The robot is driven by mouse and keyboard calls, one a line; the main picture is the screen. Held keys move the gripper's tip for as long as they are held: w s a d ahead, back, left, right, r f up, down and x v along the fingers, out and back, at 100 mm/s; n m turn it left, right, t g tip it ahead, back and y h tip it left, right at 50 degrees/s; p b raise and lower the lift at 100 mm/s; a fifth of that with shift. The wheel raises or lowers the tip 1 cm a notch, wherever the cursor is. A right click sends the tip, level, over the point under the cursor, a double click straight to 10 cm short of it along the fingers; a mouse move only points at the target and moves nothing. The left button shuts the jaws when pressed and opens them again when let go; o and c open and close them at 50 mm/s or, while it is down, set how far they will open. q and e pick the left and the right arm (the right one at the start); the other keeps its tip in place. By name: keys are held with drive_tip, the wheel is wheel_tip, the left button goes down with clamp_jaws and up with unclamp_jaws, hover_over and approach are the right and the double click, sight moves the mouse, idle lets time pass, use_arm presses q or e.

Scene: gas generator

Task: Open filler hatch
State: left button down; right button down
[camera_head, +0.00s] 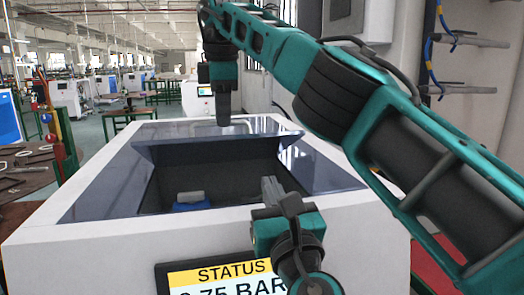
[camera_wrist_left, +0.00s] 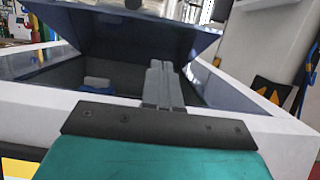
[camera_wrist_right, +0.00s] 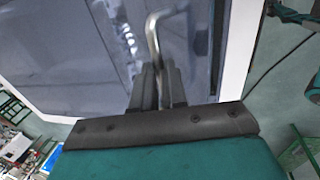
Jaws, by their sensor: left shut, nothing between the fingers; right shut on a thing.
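The filler hatch (camera_head: 275,143) on the top of the white generator (camera_head: 100,265) is a dark glossy lid. It stands tilted partly open over a dark recess, and also shows in the left wrist view (camera_wrist_left: 125,40). My right gripper (camera_head: 223,122) reaches over the lid from above. In the right wrist view its fingers (camera_wrist_right: 157,90) are shut around the bent metal handle (camera_wrist_right: 152,35). My left gripper (camera_head: 270,188) is shut and empty at the front edge of the opening. Its fingers (camera_wrist_left: 160,75) point toward the opening below the raised lid.
A blue part with a grey top (camera_head: 191,203) sits inside the recess. A status screen (camera_head: 225,280) is on the generator's front. My right arm crosses above the generator's right side. A red, yellow and green post (camera_head: 65,145) stands at the left.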

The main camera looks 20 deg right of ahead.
sight(257, 138)
use_arm(q)
drive_tip(key=x, duration=0.5)
drive_tip(key=shift+w, duration=0.2)
use_arm(e)
drive_tip(key=shift+w+d+f, duration=0.15)
drive_tip(key=shift+d+f, duration=0.05)
drive_tip(key=shift+f, duration=0.1)
use_arm(q)
drive_tip(key=shift+w+d+r, duration=0.1)
drive_tip(key=shift+w+r, duration=0.1)
drive_tip(key=shift+r, duration=0.4)
drive_tip(key=shift+w+d+r, duration=0.1)
drive_tip(key=shift+w+r, duration=0.15)
drive_tip(key=shift+r, duration=0.3)
drive_tip(key=shift+w+r, duration=0.35)
drive_tip(key=shift+r, duration=0.2)
drive_tip(key=shift+w+d+r, duration=0.1)
drive_tip(key=shift+w+r, duration=0.2)
drive_tip(key=shift+r, duration=0.45)
